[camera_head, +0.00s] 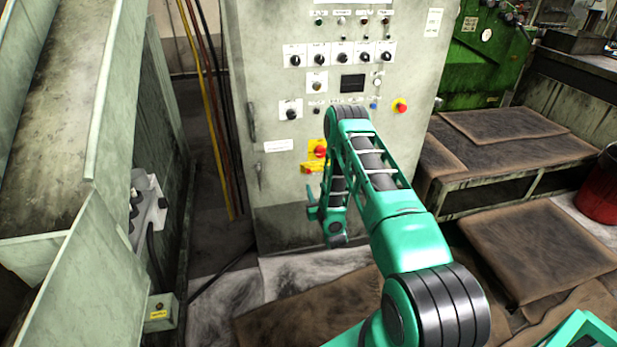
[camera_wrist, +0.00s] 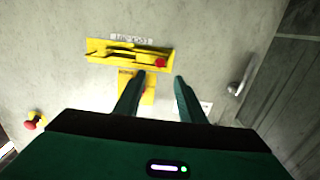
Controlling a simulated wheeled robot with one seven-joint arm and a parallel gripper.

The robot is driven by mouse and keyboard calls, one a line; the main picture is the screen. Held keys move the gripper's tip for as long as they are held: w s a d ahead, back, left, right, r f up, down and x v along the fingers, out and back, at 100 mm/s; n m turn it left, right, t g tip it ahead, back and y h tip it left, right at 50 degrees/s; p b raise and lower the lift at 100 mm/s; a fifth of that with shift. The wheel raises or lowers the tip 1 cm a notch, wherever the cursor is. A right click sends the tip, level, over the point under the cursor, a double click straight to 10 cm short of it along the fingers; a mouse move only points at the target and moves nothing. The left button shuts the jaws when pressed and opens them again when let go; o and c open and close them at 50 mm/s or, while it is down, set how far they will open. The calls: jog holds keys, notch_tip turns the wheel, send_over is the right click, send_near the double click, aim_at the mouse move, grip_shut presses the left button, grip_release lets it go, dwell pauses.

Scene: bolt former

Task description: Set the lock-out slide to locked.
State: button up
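The lock-out slide is a yellow bracket with a slotted bar on the grey cabinet front, in the wrist view (camera_wrist: 112,50), under a printed label. Its red knob (camera_wrist: 160,62) is at the bracket's right end in that view. In the head view the yellow slide (camera_head: 312,168) is small, low on the cabinet. My gripper (camera_wrist: 159,77) is open and empty, its two fingers apart. The right fingertip appears just right of the knob and the left one left of it; I cannot tell the depth gap. In the head view my gripper (camera_head: 312,200) is below the slide, partly hidden by my arm.
A yellow plate (camera_wrist: 150,92) with a red part, partly behind my fingers, is close to the slide. A cabinet handle (camera_wrist: 238,76) sticks out to the right in the wrist view. A red stop button (camera_wrist: 35,121) is at the left. A machine (camera_head: 60,110) stands left of the cabinet.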

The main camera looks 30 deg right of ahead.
aim_at(309, 172)
jog(key=x, duration=1)
jog(key=shift+w+f, duration=0.1)
jog(key=shift+w, duration=0.25)
grip_shut()
